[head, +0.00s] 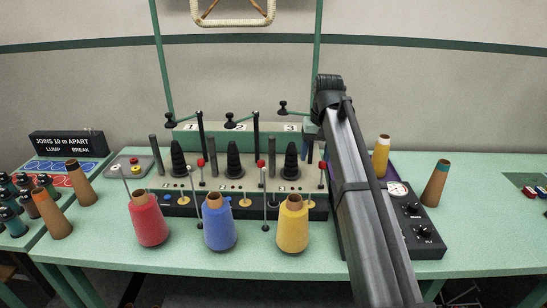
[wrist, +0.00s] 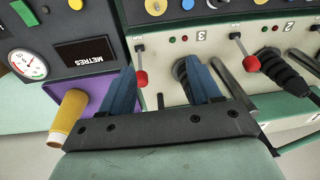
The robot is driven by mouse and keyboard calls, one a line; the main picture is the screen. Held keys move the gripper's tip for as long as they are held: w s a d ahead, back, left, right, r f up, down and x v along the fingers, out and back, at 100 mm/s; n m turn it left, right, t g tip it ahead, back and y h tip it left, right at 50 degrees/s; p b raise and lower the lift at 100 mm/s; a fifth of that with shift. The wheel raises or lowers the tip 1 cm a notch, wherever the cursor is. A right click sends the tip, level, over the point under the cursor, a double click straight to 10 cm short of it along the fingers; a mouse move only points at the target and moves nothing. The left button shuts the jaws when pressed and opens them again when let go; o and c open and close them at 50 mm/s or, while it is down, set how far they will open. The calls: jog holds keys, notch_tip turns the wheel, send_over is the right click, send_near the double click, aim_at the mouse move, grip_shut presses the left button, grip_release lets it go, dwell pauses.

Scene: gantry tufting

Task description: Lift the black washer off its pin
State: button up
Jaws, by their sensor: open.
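I cannot make out a separate black washer or its pin for certain in either view. Station 3 has a black ridged cone (head: 291,160); in the wrist view it (wrist: 180,70) is partly covered by my right-hand finger. A grey upright post (head: 271,158) stands beside it. My gripper (wrist: 160,64) is open, with two blue fingers apart and nothing seen held between them. It is above the right end of the tufting machine near station 3. In the head view my arm covers most of it and what lies behind.
A red-knobbed lever (wrist: 141,78) rises close to my left-hand finger. Red (head: 149,222), blue (head: 219,226) and yellow (head: 292,228) yarn cones stand in front. Thin rods and arms rise behind.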

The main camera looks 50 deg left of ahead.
jog(key=s+a+n+h, duration=0.1)
jog(key=s+a+n, duration=0.4)
jog(key=s, duration=0.6)
jog(key=shift+m, duration=0.6)
jog(key=f, duration=0.9)
jog(key=a+f, duration=0.1)
jog(key=f, duration=0.3)
jog(key=shift+s+f, duration=0.1)
jog(key=shift+f, duration=0.1)
jog(key=shift+c, duration=0.3)
jog(key=c, duration=1.1)
jog(key=shift+r, duration=0.1)
jog(key=shift+r, duration=3.65)
